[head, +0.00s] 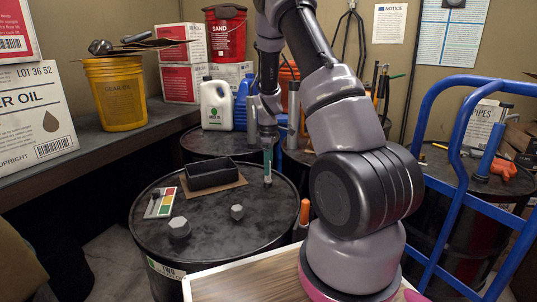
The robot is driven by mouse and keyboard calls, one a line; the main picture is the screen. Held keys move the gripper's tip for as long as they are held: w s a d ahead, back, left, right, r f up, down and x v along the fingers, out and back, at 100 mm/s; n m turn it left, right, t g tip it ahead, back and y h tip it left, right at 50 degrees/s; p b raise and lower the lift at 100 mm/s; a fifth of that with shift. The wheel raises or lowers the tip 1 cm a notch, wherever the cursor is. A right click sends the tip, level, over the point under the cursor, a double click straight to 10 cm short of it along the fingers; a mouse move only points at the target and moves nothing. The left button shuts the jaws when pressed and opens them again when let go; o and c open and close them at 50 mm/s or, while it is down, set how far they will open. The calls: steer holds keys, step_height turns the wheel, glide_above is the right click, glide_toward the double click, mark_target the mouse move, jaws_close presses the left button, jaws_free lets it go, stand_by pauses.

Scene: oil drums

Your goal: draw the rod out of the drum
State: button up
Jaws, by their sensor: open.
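A slim upright rod (267,168), teal above and pale grey at its lower end, stands at the right rear of the near black drum's top (220,222). My gripper (267,146) points straight down at the rod's upper end, with its jaws open. The rod's top is hidden by the gripper, and the fingers are too small and dark to see if they touch it. I cannot see how far the rod goes into the drum.
A black tray (212,175) on cardboard, a colour card (160,202) and two hex plugs (179,228) lie on the drum top. More drums with a white jug (216,104) stand behind. A blue hand truck (462,170) stands right; a bench (125,143) is left.

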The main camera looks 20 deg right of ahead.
mark_target(269, 180)
steer(key=shift+f, duration=1.85)
jaws_close()
